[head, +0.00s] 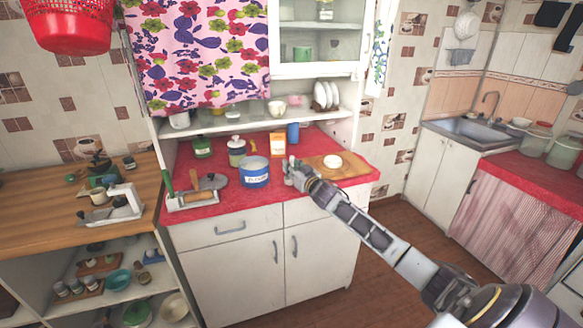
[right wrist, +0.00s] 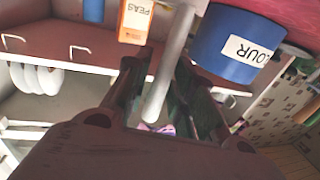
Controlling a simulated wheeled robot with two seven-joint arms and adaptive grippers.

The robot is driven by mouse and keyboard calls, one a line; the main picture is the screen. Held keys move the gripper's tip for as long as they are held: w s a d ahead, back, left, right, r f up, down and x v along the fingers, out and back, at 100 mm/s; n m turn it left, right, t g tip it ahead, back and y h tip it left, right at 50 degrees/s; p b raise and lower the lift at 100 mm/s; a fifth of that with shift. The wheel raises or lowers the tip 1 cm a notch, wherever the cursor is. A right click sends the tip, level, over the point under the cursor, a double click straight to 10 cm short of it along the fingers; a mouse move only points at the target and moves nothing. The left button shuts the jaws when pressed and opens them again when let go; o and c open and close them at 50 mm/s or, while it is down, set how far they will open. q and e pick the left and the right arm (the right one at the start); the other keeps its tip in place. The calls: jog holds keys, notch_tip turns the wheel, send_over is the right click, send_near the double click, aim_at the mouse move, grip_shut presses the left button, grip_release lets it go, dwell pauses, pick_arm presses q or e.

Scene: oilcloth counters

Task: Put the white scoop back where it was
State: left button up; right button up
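The white scoop (right wrist: 178,40) shows in the right wrist view as a pale, rod-like handle running between the fingers of my right gripper (right wrist: 158,82). The fingers lie close on both sides of it, and the scoop's far end is out of that view. In the head view my right gripper (head: 290,170) is over the red counter, just right of the blue flour tin (head: 254,177). The scoop is hard to make out there. The tin, with its white label, also shows in the right wrist view (right wrist: 222,40). My left gripper is not in view.
An orange peas box (head: 277,144) and a blue cylinder (head: 292,133) stand behind the gripper. A wooden board (head: 354,171) with a white round thing lies to the right. A rack with a rolling pin (head: 196,198) and jars (head: 237,152) stand left. The counter's front strip is clear.

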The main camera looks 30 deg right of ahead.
jog(key=shift+o, duration=0.7)
jog(key=shift+r, duration=0.15)
jog(key=shift+s, duration=0.45)
jog(key=shift+s+p, duration=0.35)
jog(key=shift+s, duration=0.65)
jog(key=shift+s+a+p, duration=0.1)
jog(key=shift+s+p, duration=0.4)
jog(key=shift+s, duration=0.3)
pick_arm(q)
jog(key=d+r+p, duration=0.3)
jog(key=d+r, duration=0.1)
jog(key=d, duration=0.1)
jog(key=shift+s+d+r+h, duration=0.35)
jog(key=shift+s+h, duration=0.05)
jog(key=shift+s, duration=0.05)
pick_arm(e)
jog(key=s, duration=0.7)
jog(key=shift+s, duration=0.3)
